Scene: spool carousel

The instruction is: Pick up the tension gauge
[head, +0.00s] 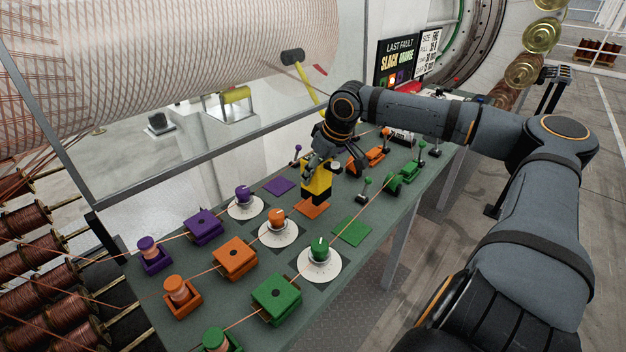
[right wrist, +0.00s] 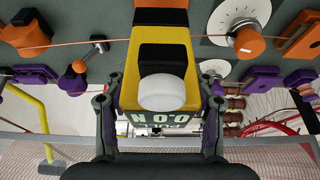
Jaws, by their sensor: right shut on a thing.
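The tension gauge (head: 319,179) is a yellow and black block standing upright over an orange square pad (head: 312,207) on the bench. My right gripper (head: 322,158) comes down on it from above and is shut on it. In the right wrist view the gauge (right wrist: 128,88) sits between the two fingers of the gripper (right wrist: 160,112), with a white rounded part facing the camera. I cannot tell whether the gauge touches the pad. My left gripper is not in view.
The green bench (head: 352,275) carries purple, orange and green blocks and white dials close around the gauge, with thin wires running along it. A purple pad (head: 279,186) and a green pad (head: 352,231) are bare.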

